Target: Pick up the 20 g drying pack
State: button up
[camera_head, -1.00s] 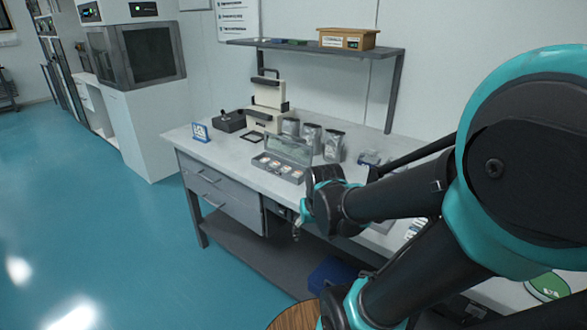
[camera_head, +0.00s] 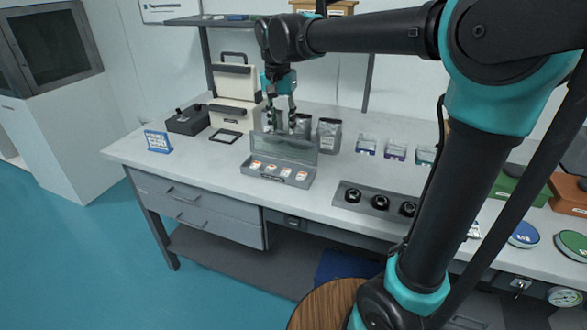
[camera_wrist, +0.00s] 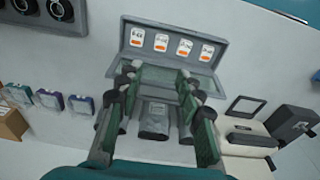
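Silver-grey pouches stand in a row on the bench behind an open grey case; the clearest is the right-hand pouch (camera_head: 328,135). Another pouch (camera_head: 303,124) is beside it, and the left end of the row is partly hidden by my fingers. Their labels are too small to read, so I cannot tell which is the 20 g drying pack. My gripper (camera_head: 281,116) points down over the left of the row, open and empty. In the wrist view one pouch (camera_wrist: 154,121) shows between its two spread fingers; the fingers partly cover its neighbours. Contact is not visible.
The open case (camera_head: 277,174), its lid raised, holds several orange-marked white pieces in front of the pouches. A cream case (camera_head: 235,80) and black box (camera_head: 187,120) stand left. Small clear boxes (camera_head: 366,146) and a tray of black round parts (camera_head: 345,204) are right. A shelf is above.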

send_over(286, 171)
jog(key=s, duration=0.1)
notch_tip(286, 171, down, 12)
jog(key=shift+s+a+r, duration=0.1)
jog(key=shift+r, duration=0.05)
jog(key=shift+w+f, duration=0.25)
jog(key=shift+f, duration=1.1)
jog(key=shift+w+f, duration=0.2)
jog(key=shift+f, duration=1.1)
jog(key=c, duration=0.6)
